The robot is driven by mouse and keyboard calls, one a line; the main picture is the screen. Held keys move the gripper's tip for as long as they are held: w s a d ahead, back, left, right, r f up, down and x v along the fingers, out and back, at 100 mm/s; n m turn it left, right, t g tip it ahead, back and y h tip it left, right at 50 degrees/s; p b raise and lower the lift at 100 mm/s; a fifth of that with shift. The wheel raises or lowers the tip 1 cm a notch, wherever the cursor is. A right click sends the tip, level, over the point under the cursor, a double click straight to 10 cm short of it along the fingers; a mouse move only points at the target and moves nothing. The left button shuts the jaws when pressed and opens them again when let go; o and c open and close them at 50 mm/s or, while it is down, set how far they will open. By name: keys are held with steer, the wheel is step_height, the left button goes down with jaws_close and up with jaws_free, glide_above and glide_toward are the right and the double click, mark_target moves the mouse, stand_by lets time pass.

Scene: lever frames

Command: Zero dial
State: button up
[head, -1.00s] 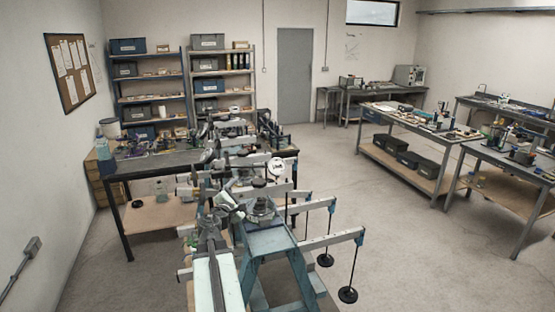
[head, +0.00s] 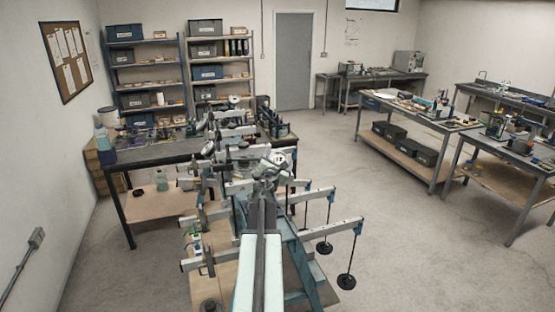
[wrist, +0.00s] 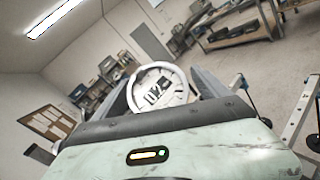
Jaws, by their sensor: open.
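The dial is a round white gauge with dark marks. In the head view the dial (head: 277,157) stands just past the end of my arm, above the blue lever frame (head: 295,245). In the wrist view the dial (wrist: 160,88) faces me, partly cut off below by my gripper's dark front edge. My gripper (head: 268,170) is open, with a finger on each side of the dial in the wrist view. I cannot tell whether either finger touches it.
Lever beams with hanging black weights (head: 345,281) stick out to the right of the frame. A dark bench (head: 150,157) with small items stands behind on the left. Workbenches (head: 430,118) stand at the right. The floor (head: 400,240) between is clear.

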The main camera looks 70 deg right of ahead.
steer(key=shift+d, duration=0.45)
steer(key=shift+a, duration=0.1)
steer(key=c, duration=1.4)
steer(key=shift+w+r+m+g+p, duration=0.1)
steer(key=shift+r+m+g+p, duration=0.2)
steer(key=shift+m+g+p, duration=0.45)
steer(key=shift+m+g+y+p, duration=0.4)
steer(key=shift+m+g+p, duration=0.15)
steer(key=shift+m, duration=0.2)
steer(key=shift+s+f+m+g+y+p, duration=0.2)
steer(key=shift+m+g+p, duration=0.15)
steer(key=shift+m, duration=0.2)
steer(key=shift+s+f+m+g+y+p, duration=0.1)
steer(key=shift+m+g+y+p, duration=0.2)
steer(key=shift+m, duration=0.25)
steer(key=shift+f, duration=0.2)
